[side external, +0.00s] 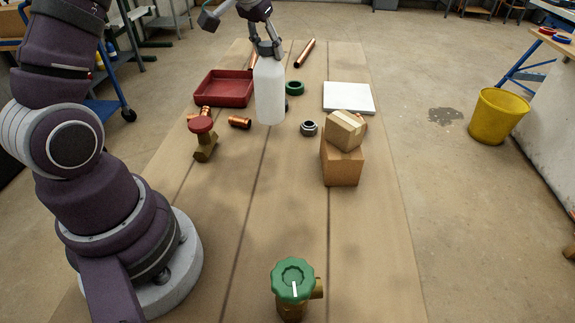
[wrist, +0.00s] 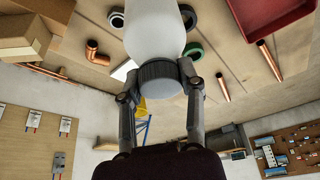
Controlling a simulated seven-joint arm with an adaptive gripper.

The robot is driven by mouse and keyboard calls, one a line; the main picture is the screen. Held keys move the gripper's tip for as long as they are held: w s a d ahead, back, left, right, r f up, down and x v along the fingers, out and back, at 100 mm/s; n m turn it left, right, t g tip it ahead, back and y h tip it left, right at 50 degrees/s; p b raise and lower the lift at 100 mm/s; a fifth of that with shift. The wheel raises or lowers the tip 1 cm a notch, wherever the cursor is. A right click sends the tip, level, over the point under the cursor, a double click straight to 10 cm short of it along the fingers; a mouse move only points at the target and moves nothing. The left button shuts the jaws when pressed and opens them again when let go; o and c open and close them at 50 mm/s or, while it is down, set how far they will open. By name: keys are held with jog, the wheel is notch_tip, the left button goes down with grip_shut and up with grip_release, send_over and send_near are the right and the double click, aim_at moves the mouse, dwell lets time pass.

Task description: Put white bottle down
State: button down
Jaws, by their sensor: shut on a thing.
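The white bottle (side external: 269,92) is upright in the side external view, over the far middle part of the wooden table (side external: 240,215). I cannot tell whether its base touches the table. My gripper (side external: 266,49) is above it and shut on its grey cap. In the wrist view the two fingers of my gripper (wrist: 159,80) press on either side of the ribbed grey cap (wrist: 160,75), and the white body of the bottle (wrist: 155,30) extends beyond. The bottle's base is out of the wrist view.
A red tray (side external: 224,88) is left of the bottle. A green ring (side external: 294,88), a grey ring (side external: 309,128) and a white slab (side external: 348,97) are to the right. Stacked cardboard boxes (side external: 341,165), a red-handled valve (side external: 203,138) and a copper fitting (side external: 239,122) stand nearer. The near middle is mostly clear.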

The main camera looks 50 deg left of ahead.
aim_at(269, 84)
jog(key=shift+w+a, duration=0.15)
jog(key=shift+w, duration=0.1)
jog(key=shift+f, duration=1.8)
jog(key=shift+f, duration=0.1)
jog(key=c, duration=0.7)
grip_release()
